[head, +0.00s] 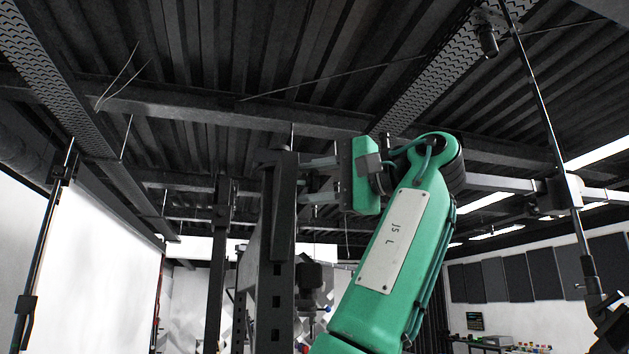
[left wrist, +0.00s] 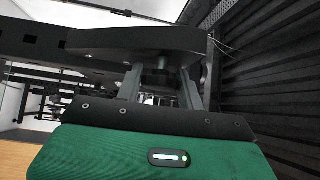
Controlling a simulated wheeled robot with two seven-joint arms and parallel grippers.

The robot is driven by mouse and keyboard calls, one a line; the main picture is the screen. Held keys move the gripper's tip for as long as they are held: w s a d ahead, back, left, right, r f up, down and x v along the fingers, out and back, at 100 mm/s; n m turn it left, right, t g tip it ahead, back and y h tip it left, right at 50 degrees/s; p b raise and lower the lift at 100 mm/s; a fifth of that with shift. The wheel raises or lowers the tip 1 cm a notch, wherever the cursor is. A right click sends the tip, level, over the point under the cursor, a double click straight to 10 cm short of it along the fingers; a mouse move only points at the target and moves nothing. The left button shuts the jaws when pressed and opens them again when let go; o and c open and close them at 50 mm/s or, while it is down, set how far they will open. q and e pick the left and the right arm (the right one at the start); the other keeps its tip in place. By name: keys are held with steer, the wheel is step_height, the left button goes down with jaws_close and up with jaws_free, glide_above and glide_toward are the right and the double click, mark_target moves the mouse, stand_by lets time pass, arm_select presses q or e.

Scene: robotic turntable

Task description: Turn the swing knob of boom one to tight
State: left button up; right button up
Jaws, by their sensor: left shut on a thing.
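My left gripper (head: 304,180) is at the end of my green arm, its two fingers pointing left at a dark upright metal part (head: 278,215). In the left wrist view the fingers (left wrist: 162,72) reach up under a dark boom plate (left wrist: 135,40). A small dark knob (left wrist: 161,64) sits between them, just below the plate, and the gripper is shut on it. The fingers partly hide the knob, and no marking for tight or loose can be read. In the head view the knob itself cannot be made out. My right gripper is not in view.
A slim dark post (head: 216,265) stands left of the upright. A large white panel (head: 90,265) is at the left, and a stand with a thin pole (head: 562,165) is at the right. Dark beams (head: 200,110) cross overhead. A bench with equipment (head: 490,342) is far back right.

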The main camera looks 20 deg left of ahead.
arm_select(q)
steer(key=o, duration=0.9)
steer(key=shift+o, duration=0.2)
steer(key=v, duration=0.7)
steer(key=shift+d, duration=0.25)
steer(key=shift+a, duration=0.15)
